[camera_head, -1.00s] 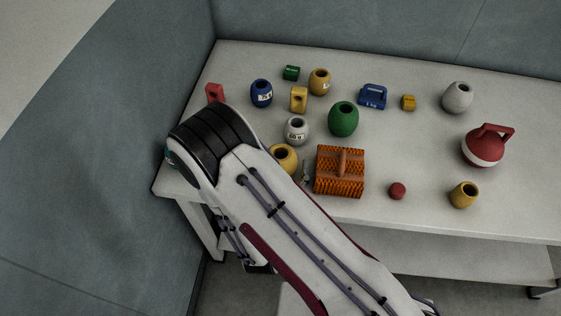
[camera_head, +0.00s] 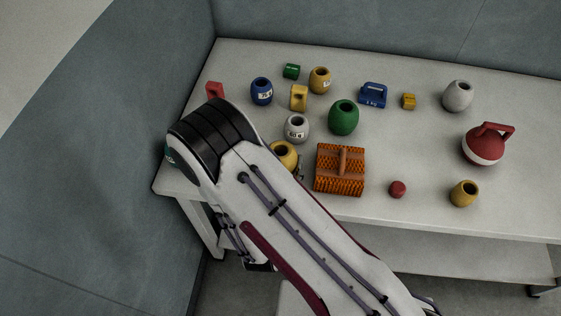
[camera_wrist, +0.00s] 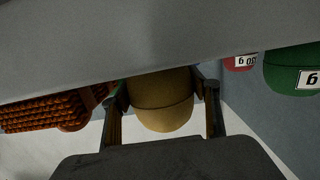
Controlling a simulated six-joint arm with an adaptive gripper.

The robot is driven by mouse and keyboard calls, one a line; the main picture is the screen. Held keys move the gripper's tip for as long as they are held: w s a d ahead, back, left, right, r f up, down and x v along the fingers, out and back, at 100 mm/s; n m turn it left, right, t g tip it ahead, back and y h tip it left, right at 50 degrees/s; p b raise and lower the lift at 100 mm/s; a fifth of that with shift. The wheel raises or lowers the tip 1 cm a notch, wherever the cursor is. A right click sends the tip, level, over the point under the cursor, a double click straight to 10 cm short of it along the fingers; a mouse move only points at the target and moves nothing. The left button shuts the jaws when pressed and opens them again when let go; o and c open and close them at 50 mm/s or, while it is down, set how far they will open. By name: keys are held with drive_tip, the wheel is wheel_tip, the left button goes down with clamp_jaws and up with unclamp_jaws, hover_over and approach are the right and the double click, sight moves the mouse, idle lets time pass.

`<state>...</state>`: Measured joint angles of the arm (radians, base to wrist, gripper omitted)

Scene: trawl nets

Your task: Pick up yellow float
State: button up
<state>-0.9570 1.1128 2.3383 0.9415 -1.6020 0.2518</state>
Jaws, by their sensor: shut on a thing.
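The yellow float (camera_head: 284,154) is a round barrel shape at the left front of the table, partly hidden behind my arm in the head view. In the wrist view the yellow float (camera_wrist: 162,108) sits between the two fingers of my gripper (camera_wrist: 163,92), one finger against each side. My gripper is shut on it. In the head view most of my gripper is hidden behind my arm, and only a bit of finger shows beside the float. Whether the float is clear of the table cannot be told.
An orange ribbed block with a handle (camera_head: 340,170) stands close to the right of the float. A grey float (camera_head: 297,128) is just behind it, and a green float (camera_head: 343,117) is farther back. Another yellow float (camera_head: 464,194) is at the right front. The table's middle right is mostly clear.

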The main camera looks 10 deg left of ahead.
sight(281, 149)
drive_tip(key=shift+r, duration=4.75)
